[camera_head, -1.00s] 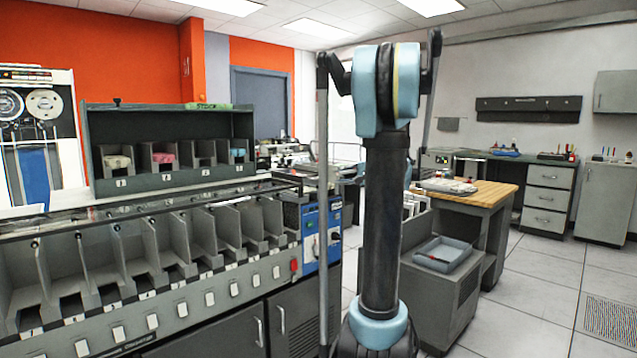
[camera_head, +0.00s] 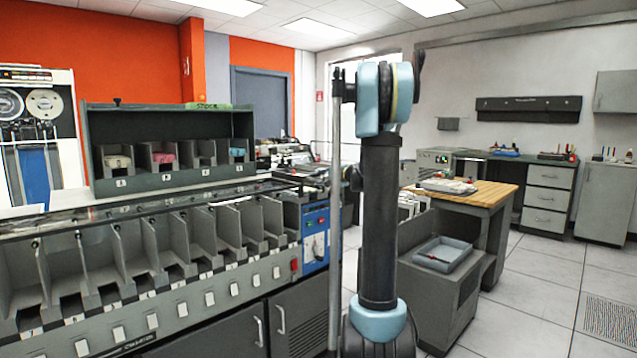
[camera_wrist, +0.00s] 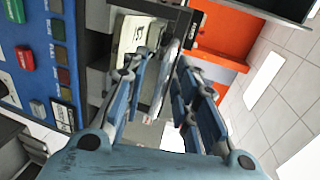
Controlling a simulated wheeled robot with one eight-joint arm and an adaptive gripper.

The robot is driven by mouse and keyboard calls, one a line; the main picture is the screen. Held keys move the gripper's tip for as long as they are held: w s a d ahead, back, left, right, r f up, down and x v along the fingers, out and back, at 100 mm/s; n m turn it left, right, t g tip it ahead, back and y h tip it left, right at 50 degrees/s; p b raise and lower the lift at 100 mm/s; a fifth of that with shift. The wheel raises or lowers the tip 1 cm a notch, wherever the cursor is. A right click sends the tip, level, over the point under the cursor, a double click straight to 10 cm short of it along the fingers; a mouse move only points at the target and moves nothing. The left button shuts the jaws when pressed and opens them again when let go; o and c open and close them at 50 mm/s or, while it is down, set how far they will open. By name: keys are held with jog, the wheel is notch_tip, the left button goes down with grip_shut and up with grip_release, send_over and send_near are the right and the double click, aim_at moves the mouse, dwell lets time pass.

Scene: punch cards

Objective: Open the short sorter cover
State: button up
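The card sorter (camera_head: 200,292) is the long grey machine with a row of open pockets at the left of the head view. A long, glossy top cover (camera_head: 120,212) runs above the pockets and looks shut. A cream-coloured part (camera_wrist: 132,38) lies beyond the fingers.
A card rack (camera_head: 170,180) stands behind the sorter. To the right are a grey cart with a tray (camera_head: 443,254) and a wooden-topped table (camera_head: 490,193).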

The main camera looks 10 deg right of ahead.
grip_shut()
